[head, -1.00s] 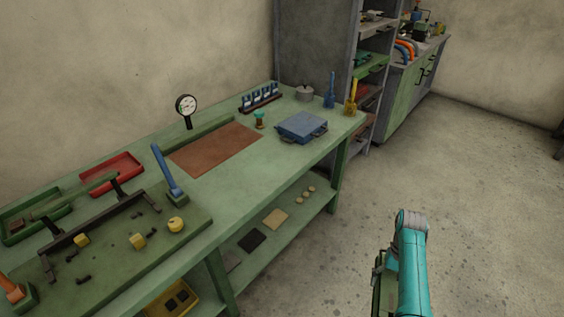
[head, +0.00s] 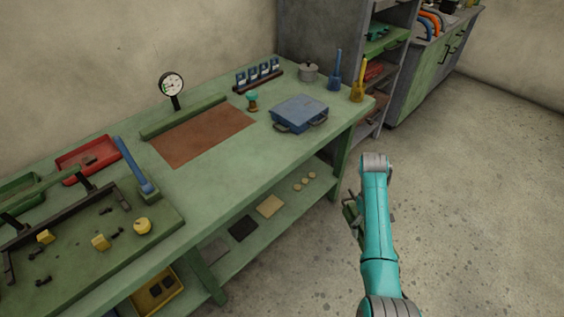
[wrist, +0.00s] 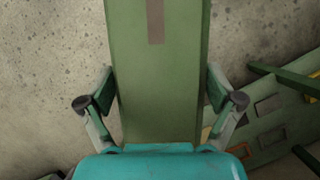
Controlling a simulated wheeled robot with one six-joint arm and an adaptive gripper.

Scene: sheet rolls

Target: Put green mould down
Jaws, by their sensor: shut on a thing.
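The green mould (wrist: 158,60) is a long flat green piece with a brownish strip near its far end in the wrist view.
A brown mat (head: 204,135) lies on the bench beside a green bar (head: 183,116). A blue case (head: 299,113), dial gauge (head: 172,86), red tray (head: 90,158) and fixture board (head: 140,245) stand around it. The bench's front middle is clear. A lower shelf (head: 225,262) holds small plates.

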